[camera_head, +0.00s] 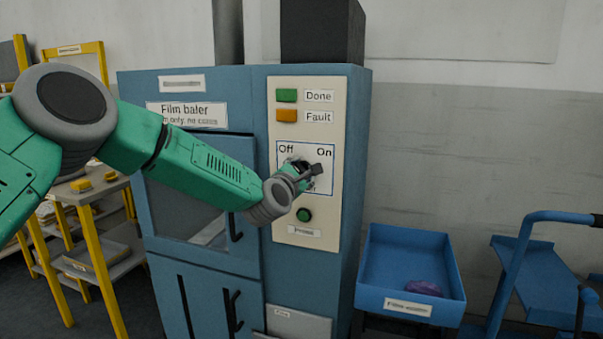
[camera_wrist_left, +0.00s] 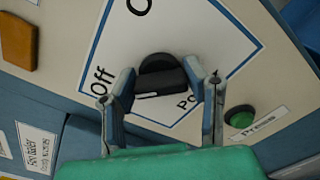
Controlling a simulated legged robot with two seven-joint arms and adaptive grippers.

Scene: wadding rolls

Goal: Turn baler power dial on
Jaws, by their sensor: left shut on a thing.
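The film baler (camera_head: 262,120) stands in the middle of the head view, with a cream control panel (camera_head: 285,233) on its front. The panel has a blue-framed square marked Off at upper left and On at upper right. My left gripper (camera_head: 308,174) is at this square and mostly hides the dial in the head view. In the left wrist view, the black dial (camera_wrist_left: 160,68) sits between the two fingers of my left gripper (camera_wrist_left: 166,86), which is shut on it. A short pale line shows on the dial's bar; which label it points to is unclear.
A green button (camera_head: 304,215), marked Press-something, sits just below the dial; it also shows in the wrist view (camera_wrist_left: 240,116). Green and orange lamps (camera_head: 287,115) are above. A blue bin (camera_head: 408,305) and blue cart (camera_head: 545,275) stand right, a yellow-framed shelf (camera_head: 92,240) left.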

